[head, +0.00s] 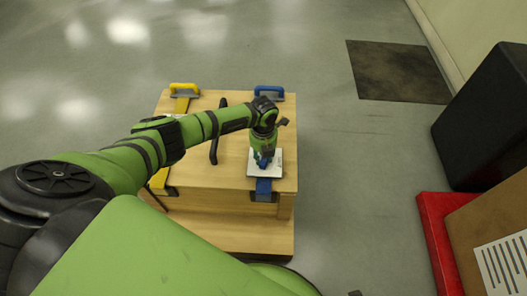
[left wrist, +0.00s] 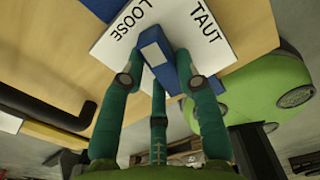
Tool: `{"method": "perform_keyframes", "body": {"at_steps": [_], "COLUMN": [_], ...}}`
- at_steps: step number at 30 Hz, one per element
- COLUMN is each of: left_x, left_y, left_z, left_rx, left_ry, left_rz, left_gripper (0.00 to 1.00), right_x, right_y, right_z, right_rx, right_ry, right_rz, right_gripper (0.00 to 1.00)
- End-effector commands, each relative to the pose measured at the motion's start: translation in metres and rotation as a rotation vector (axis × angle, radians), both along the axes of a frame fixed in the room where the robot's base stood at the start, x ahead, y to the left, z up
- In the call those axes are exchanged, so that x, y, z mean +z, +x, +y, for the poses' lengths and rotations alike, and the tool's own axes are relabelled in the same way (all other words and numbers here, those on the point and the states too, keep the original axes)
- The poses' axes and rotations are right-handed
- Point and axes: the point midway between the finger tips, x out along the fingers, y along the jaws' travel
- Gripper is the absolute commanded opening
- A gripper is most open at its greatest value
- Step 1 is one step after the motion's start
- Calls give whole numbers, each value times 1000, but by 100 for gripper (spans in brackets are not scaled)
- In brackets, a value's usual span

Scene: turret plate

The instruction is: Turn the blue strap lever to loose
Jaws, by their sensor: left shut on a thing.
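A white plate (head: 254,169) lies on the right side of the wooden crate, on the blue strap (head: 264,187). In the left wrist view the plate (left wrist: 218,52) carries the words LOOSE on the left and TAUT on the right. The blue lever (left wrist: 154,48) stands over it between the two words; I cannot tell exactly which setting it is at. My left gripper (head: 263,158) comes down over the plate. Its green fingers (left wrist: 160,82) are shut around the blue lever. The gripper mostly hides the lever in the head view. My right gripper is not in view.
The wooden crate (head: 205,197) also carries a yellow strap (head: 159,178) with a yellow handle (head: 184,87), a blue handle (head: 269,91) at the back and a black bar (head: 218,135). A black box (head: 485,120) and a red case (head: 440,240) stand at the right. Floor between is clear.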

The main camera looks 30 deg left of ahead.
Motion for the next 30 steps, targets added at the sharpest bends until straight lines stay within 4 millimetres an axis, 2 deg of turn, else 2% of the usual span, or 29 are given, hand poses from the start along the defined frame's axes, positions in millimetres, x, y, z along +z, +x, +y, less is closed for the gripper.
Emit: {"method": "perform_keyframes", "body": {"at_steps": [12,30], "left_x": [1,-1], "left_y": [-2,-2], "left_z": [0,-1], "left_rx": [219,263], "left_ry": [1,0], "left_rz": [0,0], "left_gripper": [0,0], "right_x": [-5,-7], "right_y": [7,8], "right_z": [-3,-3], "right_rx": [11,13], "right_ry": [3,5], "right_rz": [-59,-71], "right_gripper": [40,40]}}
